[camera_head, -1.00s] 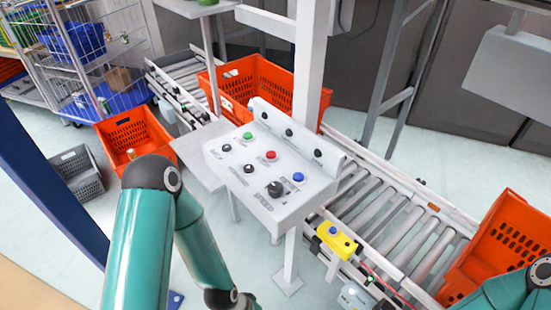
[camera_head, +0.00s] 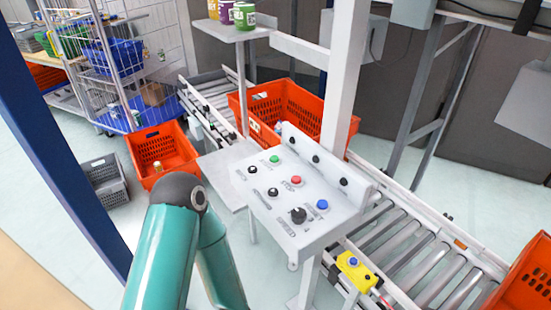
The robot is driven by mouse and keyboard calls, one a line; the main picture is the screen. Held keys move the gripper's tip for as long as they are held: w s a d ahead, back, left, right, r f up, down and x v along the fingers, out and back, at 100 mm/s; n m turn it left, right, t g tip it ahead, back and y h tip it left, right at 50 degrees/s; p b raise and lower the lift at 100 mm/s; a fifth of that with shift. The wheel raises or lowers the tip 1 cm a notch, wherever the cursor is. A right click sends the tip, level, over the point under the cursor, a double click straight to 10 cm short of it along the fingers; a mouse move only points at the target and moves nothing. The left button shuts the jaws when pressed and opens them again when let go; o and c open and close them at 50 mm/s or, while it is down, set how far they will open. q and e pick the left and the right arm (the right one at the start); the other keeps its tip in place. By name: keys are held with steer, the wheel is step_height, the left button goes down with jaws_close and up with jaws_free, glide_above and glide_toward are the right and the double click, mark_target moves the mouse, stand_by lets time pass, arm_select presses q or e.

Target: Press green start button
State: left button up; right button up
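The green start button (camera_head: 274,160) sits on the upper left part of a light grey control panel (camera_head: 330,229). To its right on the panel are a red button (camera_head: 296,181) and a blue button (camera_head: 322,204). Black controls and a black knob (camera_head: 298,214) are on the panel too. My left arm's teal links rise at the lower left, beside the panel and apart from it. My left gripper is out of the picture. My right arm and gripper are not in view.
An orange tote (camera_head: 287,113) stands on the conveyor behind the panel, and another (camera_head: 530,282) at the right. A floor tote (camera_head: 160,148) and grey crate (camera_head: 101,181) are at left. A yellow box with a blue button (camera_head: 356,270) is by the rollers. Jars (camera_head: 243,17) stand on a shelf.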

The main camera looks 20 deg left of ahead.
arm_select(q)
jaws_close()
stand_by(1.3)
